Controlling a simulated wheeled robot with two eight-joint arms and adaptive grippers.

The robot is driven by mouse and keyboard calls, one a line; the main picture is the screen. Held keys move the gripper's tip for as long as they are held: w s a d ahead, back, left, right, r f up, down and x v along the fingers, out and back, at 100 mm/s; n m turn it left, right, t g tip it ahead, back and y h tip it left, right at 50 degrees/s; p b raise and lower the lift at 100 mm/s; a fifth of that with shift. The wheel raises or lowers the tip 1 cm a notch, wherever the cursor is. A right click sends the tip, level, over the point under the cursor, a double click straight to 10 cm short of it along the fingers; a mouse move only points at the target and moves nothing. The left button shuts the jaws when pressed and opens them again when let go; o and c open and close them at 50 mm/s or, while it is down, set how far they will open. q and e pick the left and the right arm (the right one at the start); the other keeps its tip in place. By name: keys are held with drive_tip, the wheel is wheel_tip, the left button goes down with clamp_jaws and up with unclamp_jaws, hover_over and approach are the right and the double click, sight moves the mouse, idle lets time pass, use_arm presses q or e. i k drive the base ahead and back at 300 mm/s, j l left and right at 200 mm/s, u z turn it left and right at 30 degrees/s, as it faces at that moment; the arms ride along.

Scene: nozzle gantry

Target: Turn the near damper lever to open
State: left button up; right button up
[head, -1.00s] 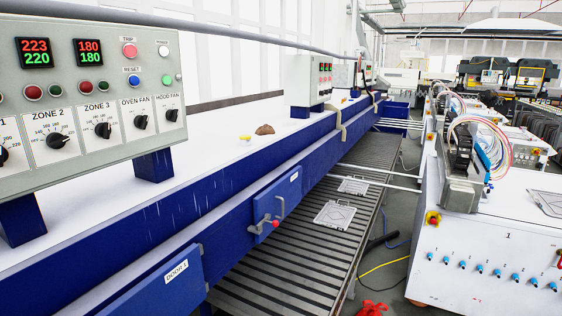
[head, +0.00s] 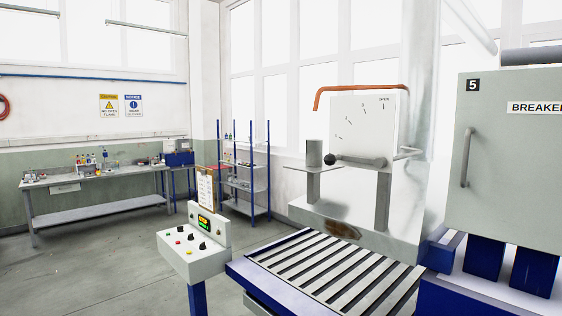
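A damper lever (head: 358,161) shows right of centre in the head view. It is a grey arm with a black ball knob (head: 330,159) at its left end. It lies about level, pointing left from its pivot. Behind it is a white plate (head: 362,125) with an arc of tick marks and the word OPEN at its upper right. The knob is well away from the OPEN mark. Neither of my grippers is in view.
A slatted conveyor (head: 335,270) with blue rails lies in front of the damper plate. A grey control box (head: 195,255) stands at its left. A grey cabinet (head: 510,170) marked 5 is at the right. The floor (head: 110,255) at left is clear, before a workbench (head: 95,184) and blue-post shelving (head: 243,188).

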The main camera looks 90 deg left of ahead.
sight(329, 159)
drive_tip(key=u, duration=2.4)
